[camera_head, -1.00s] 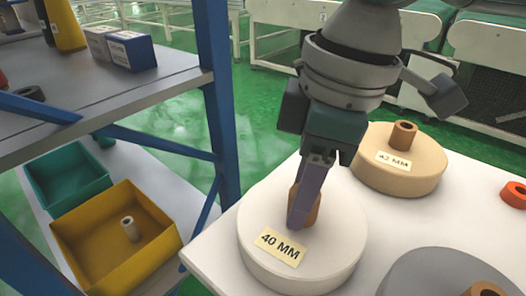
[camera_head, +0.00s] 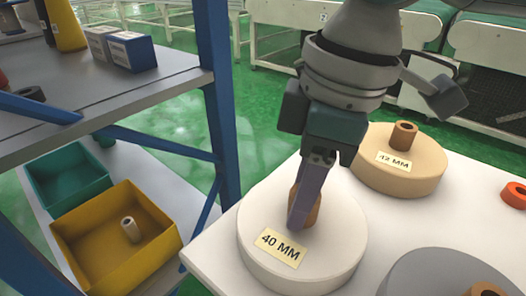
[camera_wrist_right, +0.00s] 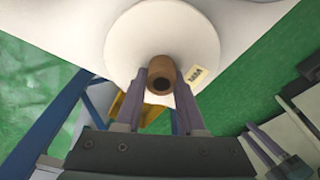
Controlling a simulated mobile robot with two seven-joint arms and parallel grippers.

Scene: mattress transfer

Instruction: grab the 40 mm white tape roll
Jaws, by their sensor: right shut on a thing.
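The white tape roll (camera_head: 335,240) lies flat on the white table, with a "40 MM" label (camera_head: 280,247) on its top. Its brown core (camera_head: 311,209) sticks up from the middle. My right gripper (camera_head: 301,219) points down at the core and is shut on it, partly hiding it in the head view. In the right wrist view, its fingers (camera_wrist_right: 161,88) lie on both sides of the core (camera_wrist_right: 161,70). Two greyish fingers (camera_wrist_right: 268,146) at the lower right of the wrist view look like my left gripper; their opening is unclear.
On the white table (camera_head: 210,255), a tan "42 MM" roll (camera_head: 420,172) stands behind, a grey roll (camera_head: 425,280) at front right and an orange ring (camera_head: 514,195) at the right edge. A blue-framed shelf (camera_head: 218,110) with yellow (camera_head: 85,275) and teal (camera_head: 65,190) bins stands left.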

